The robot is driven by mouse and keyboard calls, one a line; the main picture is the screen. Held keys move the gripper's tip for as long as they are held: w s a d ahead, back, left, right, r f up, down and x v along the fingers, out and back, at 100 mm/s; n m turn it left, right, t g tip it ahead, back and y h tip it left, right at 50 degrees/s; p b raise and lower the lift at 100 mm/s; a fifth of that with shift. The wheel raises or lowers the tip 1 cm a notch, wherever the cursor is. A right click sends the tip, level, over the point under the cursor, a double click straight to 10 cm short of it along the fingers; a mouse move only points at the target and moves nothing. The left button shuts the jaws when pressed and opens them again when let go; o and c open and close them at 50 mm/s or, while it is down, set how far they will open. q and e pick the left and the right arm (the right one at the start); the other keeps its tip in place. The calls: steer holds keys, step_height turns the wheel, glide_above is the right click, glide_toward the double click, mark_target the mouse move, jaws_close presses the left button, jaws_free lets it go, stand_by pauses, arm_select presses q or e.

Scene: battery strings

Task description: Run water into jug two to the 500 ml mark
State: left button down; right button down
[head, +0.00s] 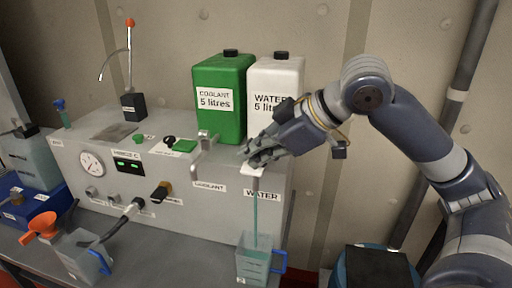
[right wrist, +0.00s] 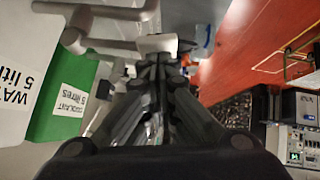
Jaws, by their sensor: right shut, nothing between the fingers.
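A clear jug with a blue handle (head: 253,268) stands upright below the tap marked WATER, at the front of the grey bench unit. A thin blue-green stream (head: 255,215) runs from that tap down into it. Blue-green liquid shows inside; its level against the marks is too small to read. The small label on the jug is not legible. My right gripper (head: 250,158) is shut and empty, at the white lever of the water tap (head: 252,170). In the right wrist view the shut fingers (right wrist: 160,62) meet a pale tap part. My left gripper is not in view.
A green coolant can (head: 222,120) and a white water can (head: 290,75) stand on the grey unit (head: 215,215). The coolant tap (head: 196,172) is left of the water tap.

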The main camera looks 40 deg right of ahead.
steer(key=shift+s+a+f, duration=0.15)
steer(key=shift+f, duration=0.2)
steer(key=shift+s+a+f, duration=0.1)
steer(key=shift+f, duration=0.25)
steer(key=shift+s+a+f+b, duration=0.1)
steer(key=shift+b, duration=0.2)
steer(key=shift+w+d+f, duration=0.1)
steer(key=shift+w+d, duration=0.1)
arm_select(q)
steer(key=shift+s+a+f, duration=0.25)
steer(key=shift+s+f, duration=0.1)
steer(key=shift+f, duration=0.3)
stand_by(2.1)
